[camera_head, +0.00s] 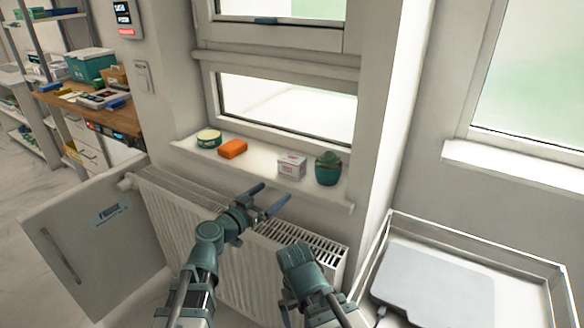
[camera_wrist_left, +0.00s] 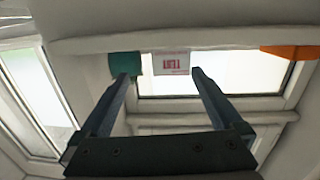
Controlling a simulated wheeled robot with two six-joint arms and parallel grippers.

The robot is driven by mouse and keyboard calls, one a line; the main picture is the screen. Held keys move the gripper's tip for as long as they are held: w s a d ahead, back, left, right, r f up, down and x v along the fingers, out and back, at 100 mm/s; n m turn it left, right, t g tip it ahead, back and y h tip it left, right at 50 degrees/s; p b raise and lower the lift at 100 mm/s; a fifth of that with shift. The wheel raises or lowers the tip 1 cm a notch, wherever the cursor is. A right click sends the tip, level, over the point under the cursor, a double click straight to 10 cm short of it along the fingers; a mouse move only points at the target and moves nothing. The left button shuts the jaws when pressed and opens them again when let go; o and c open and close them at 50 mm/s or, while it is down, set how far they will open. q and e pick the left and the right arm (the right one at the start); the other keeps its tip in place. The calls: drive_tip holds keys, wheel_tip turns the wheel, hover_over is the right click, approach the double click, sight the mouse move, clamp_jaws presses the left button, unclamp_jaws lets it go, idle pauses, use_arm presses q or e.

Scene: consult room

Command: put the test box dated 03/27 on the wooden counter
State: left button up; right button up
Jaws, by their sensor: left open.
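The box's date is too small to read. My left gripper (camera_head: 275,193) is open and empty in front of the sill, pointing towards the box. In the left wrist view the box (camera_wrist_left: 172,63) shows upside down, just beyond and between my open fingertips (camera_wrist_left: 165,73), not touched. The wooden counter (camera_head: 113,119) is at the far left. My right arm shows at the bottom, but its fingers do not.
An orange item (camera_head: 232,149) and a green tin (camera_head: 208,138) sit further left on the sill. A radiator (camera_head: 195,225) is below. Boxes and trays crowd the counter. An open fridge door (camera_head: 95,240) stands at lower left. A grey device (camera_head: 435,285) lies at right.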

sight(287, 166)
use_arm(q)
drive_tip(key=shift+t+y, duration=0.3)
drive_tip(key=shift+t, duration=0.4)
drive_tip(key=x, duration=0.3)
drive_tip(key=r+x, duration=0.1)
drive_tip(key=x, duration=0.2)
drive_tip(key=a+x, duration=0.1)
drive_tip(key=x, duration=0.2)
drive_tip(key=shift+w+a+r, duration=0.1)
drive_tip(key=shift+w+r, duration=0.25)
drive_tip(key=shift+w, duration=0.05)
drive_tip(key=shift+r+p+x, duration=0.1)
drive_tip(key=shift+p+x, duration=0.1)
drive_tip(key=shift+x, duration=1.15)
drive_tip(key=shift+r+p+x, duration=0.15)
drive_tip(key=shift+x, duration=1.15)
drive_tip(key=shift+s, duration=0.1)
drive_tip(key=c, duration=1.2)
drive_tip(key=shift+r, duration=0.1)
drive_tip(key=shift+r, duration=0.1)
